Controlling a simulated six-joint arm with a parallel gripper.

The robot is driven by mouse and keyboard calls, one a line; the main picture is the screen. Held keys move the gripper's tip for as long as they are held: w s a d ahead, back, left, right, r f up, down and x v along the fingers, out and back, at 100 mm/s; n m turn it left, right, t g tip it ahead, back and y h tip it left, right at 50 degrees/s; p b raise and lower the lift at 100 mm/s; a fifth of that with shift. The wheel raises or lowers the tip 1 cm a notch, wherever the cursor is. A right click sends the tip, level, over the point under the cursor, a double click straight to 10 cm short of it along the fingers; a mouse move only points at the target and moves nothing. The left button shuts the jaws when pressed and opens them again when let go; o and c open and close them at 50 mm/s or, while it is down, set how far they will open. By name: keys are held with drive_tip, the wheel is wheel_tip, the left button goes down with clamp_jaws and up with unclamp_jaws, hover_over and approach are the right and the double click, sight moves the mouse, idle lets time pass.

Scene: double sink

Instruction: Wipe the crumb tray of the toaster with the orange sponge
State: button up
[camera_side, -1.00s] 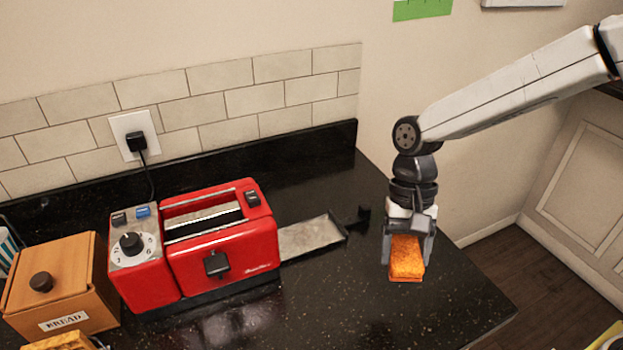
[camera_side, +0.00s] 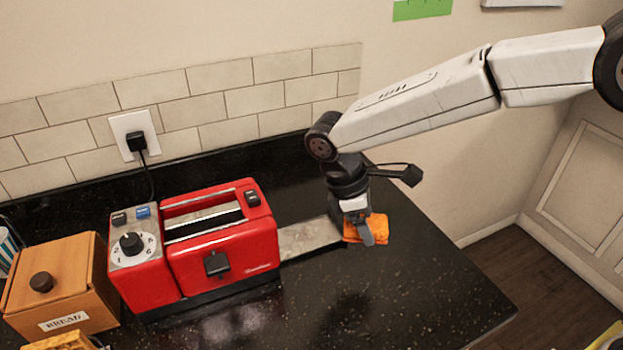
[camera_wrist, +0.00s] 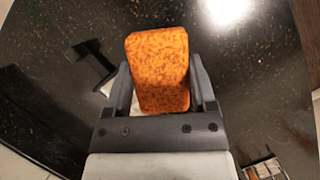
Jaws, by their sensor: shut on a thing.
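The red toaster (camera_side: 222,240) stands on the black counter in the side view. Its grey metal crumb tray (camera_side: 305,238) sticks out from the toaster's right side. My gripper (camera_side: 360,228) is shut on the orange sponge (camera_side: 377,229), at the tray's right end. The sponge overlaps the tray's end in the side view; I cannot tell whether they touch. In the wrist view the sponge (camera_wrist: 158,70) sits between the two fingers and stands out beyond them. The tray's right end is hidden behind my gripper and the sponge.
A wooden bread box (camera_side: 62,285) stands left of the toaster. The toaster's cord runs up to a wall outlet (camera_side: 135,135). The black counter (camera_side: 420,285) is clear in front and to the right, ending at a right edge above the floor.

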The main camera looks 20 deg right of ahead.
drive_tip(key=w+n, duration=0.1)
drive_tip(key=n, duration=0.1)
drive_tip(key=w+n+t, duration=0.1)
drive_tip(key=n+t, duration=0.1)
drive_tip(key=n, duration=0.1)
drive_tip(key=shift+w+a+f+n+h, duration=0.25)
drive_tip(key=shift+w+a+n+h, duration=0.05)
drive_tip(key=shift+w, duration=0.1)
drive_tip(key=w+a+f+n+t+y, duration=0.1)
drive_tip(key=w+n, duration=0.3)
drive_tip(key=n, duration=0.5)
drive_tip(key=w+a+f+n+t+y, duration=0.1)
drive_tip(key=w+n+t+y, duration=0.2)
drive_tip(key=n, duration=0.6)
drive_tip(key=shift+w+a+n+t+y, duration=0.2)
drive_tip(key=shift+w+n+t+y, duration=0.15)
drive_tip(key=shift+w, duration=0.9)
